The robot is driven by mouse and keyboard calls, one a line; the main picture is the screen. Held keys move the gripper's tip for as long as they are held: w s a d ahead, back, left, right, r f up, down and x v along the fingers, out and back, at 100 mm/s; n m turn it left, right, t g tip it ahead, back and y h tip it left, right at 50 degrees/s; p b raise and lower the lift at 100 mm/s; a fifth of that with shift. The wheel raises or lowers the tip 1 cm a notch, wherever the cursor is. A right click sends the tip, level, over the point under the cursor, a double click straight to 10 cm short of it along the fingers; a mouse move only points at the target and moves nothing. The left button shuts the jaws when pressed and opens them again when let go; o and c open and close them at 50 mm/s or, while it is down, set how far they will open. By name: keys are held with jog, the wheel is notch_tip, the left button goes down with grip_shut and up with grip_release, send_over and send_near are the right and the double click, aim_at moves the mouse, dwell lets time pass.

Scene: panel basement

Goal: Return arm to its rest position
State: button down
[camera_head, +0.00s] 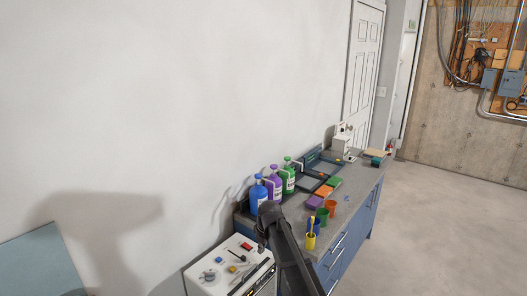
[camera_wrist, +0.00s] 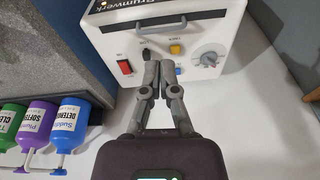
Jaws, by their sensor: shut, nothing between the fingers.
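My gripper (camera_wrist: 160,68) is shut and empty in the wrist view, its two fingertips together in front of the white machine's (camera_wrist: 112,42) control panel. The panel has a red switch (camera_wrist: 125,67), a yellow button (camera_wrist: 176,49), a blue button and a grey dial (camera_wrist: 209,54). I cannot tell whether the fingertips touch it. In the head view my dark arm reaches up from the bottom edge, and my gripper (camera_head: 261,246) hangs by the white machine (camera_head: 205,285), left of the workbench. The arm hides part of the machine and bench.
Blue (camera_head: 258,196), purple (camera_head: 274,187) and green (camera_head: 289,178) pump bottles stand at the workbench's (camera_head: 345,200) near end. Coloured cups, including a yellow one (camera_head: 310,241), line its front edge. Trays and blocks lie behind. The floor (camera_head: 440,220) to the right is clear.

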jog(key=s+d+m+h, duration=0.1)
jog(key=s+d+m, duration=0.3)
jog(key=s+d, duration=0.5)
jog(key=s+d+m+g, duration=0.1)
jog(key=s+d+m, duration=0.4)
jog(key=s+d, duration=0.4)
jog(key=s, duration=0.4)
jog(key=shift+s+d+f+h, duration=0.15)
jog(key=shift+s+h, duration=0.15)
jog(key=shift+h, duration=0.1)
jog(key=shift+s, duration=0.15)
